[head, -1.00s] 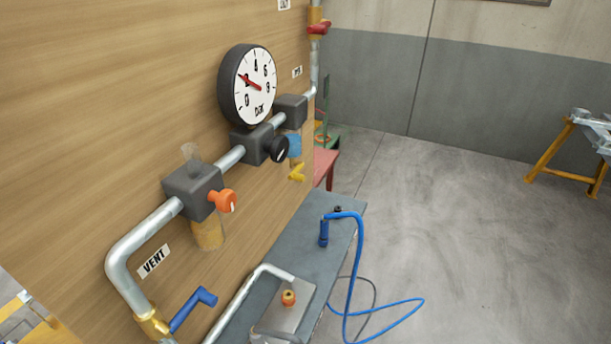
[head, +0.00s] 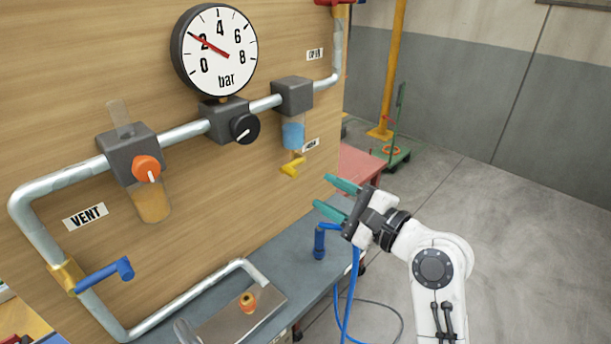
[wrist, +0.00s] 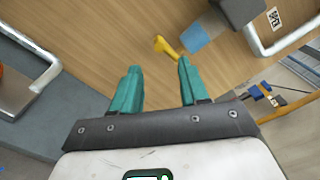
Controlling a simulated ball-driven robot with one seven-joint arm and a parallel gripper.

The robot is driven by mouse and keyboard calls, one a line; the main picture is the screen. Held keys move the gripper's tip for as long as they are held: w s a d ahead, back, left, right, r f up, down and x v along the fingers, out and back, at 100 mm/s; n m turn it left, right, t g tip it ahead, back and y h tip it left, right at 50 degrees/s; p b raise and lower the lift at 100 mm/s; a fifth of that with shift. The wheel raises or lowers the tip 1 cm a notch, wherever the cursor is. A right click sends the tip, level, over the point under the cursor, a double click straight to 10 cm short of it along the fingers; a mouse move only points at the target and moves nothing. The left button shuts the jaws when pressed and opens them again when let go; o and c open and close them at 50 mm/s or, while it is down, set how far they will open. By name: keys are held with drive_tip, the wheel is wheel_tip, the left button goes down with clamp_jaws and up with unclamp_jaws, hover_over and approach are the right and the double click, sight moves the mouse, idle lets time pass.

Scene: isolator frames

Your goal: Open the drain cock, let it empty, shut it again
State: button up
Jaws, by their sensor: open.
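The yellow drain cock (head: 291,167) sits under a clear bowl holding blue liquid (head: 292,136), below a grey block (head: 292,96) on the wooden panel. My gripper (head: 329,194) is open and empty, to the right of the drain cock and a little lower in the head view, apart from it. In the wrist view the yellow cock (wrist: 164,46) lies ahead, between and beyond the two teal fingertips (wrist: 158,75), with the blue bowl (wrist: 198,33) beside it.
The gauge (head: 214,52) needle points near 2. An orange knob (head: 146,169), a black knob (head: 244,128) and a blue-handled vent valve (head: 105,277) are on the pipework. A blue tool (head: 319,244) with a blue hose stands on the grey bench.

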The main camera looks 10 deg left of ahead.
sight(298, 177)
drive_tip(key=p+x, duration=0.1)
drive_tip(key=x, duration=0.9)
drive_tip(key=shift+f, duration=0.1)
drive_tip(key=c, duration=0.7)
drive_tip(key=shift+f, duration=0.1)
clamp_jaws()
